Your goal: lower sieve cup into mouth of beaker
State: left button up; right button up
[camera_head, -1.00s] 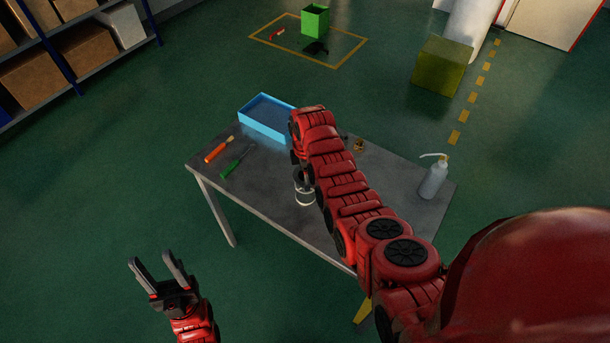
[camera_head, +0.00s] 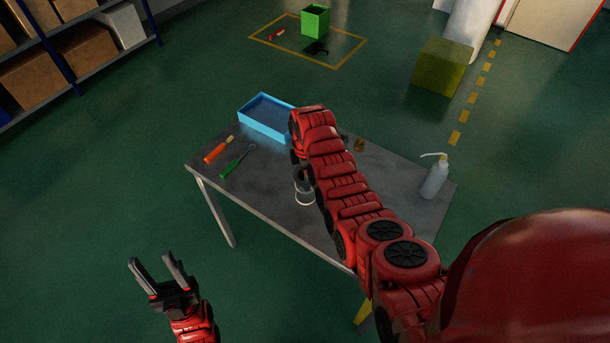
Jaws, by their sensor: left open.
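A small clear beaker (camera_head: 304,198) with a pale rim line stands on the metal table, just left of my right arm. A dark rounded piece (camera_head: 303,175), which may be the sieve cup, shows at the top of the beaker. I cannot tell whether it is inside the mouth or above it. My right arm reaches over the table and its wrist bends down beside the beaker; its gripper fingers are mostly hidden behind the arm. My left gripper (camera_head: 158,268) is open and empty, over the floor at the lower left, away from the table.
The table (camera_head: 270,205) also bears a blue tray (camera_head: 262,131), an orange-handled tool (camera_head: 215,153), a green-handled tool (camera_head: 233,166), a small brown item (camera_head: 359,145) and a white wash bottle (camera_head: 434,180). The table's front left is clear.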

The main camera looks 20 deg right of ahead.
jog(key=shift+f+b, duration=0.65)
jog(key=shift+f, duration=0.25)
jog(key=o, duration=1.3)
jog(key=shift+o, duration=0.2)
jog(key=shift+r, duration=0.1)
jog(key=shift+w+r, duration=0.1)
jog(key=shift+r, duration=0.4)
notch_tip(320, 180, up, 4)
jog(key=shift+b, duration=1.15)
notch_tip(320, 180, up, 12)
jog(key=p, duration=1)
jog(key=shift+r, duration=0.2)
jog(key=shift+f, duration=0.1)
